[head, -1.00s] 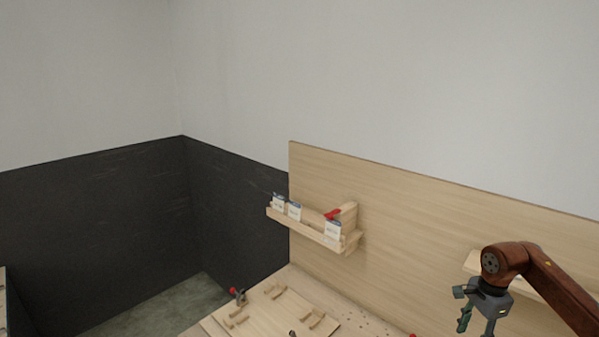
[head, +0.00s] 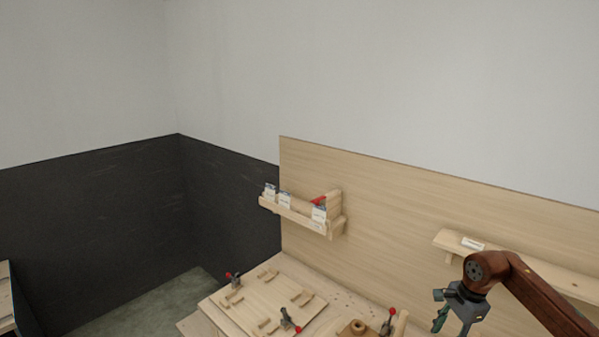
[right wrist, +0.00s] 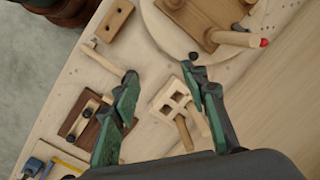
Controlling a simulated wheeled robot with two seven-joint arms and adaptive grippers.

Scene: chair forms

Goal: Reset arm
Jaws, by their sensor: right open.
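My right arm comes in from the right in the head view, with its gripper (head: 452,315) hanging down at the lower right, in front of the wooden back panel. In the right wrist view the right gripper (right wrist: 166,95) has its two green-padded fingers spread apart, with nothing held between them. Below and between the fingers a pale wooden piece with square openings (right wrist: 172,100) lies on the bench. I cannot tell its distance from the fingertips. My left gripper is in neither current view.
The bench (head: 345,302) carries a board with wooden blocks (head: 262,300) and red-handled clamps (head: 390,317). A shelf with labelled packets (head: 300,217) and a longer shelf (head: 520,262) are on the panel. The right wrist view shows a round board (right wrist: 165,30) and a dark block (right wrist: 85,122).

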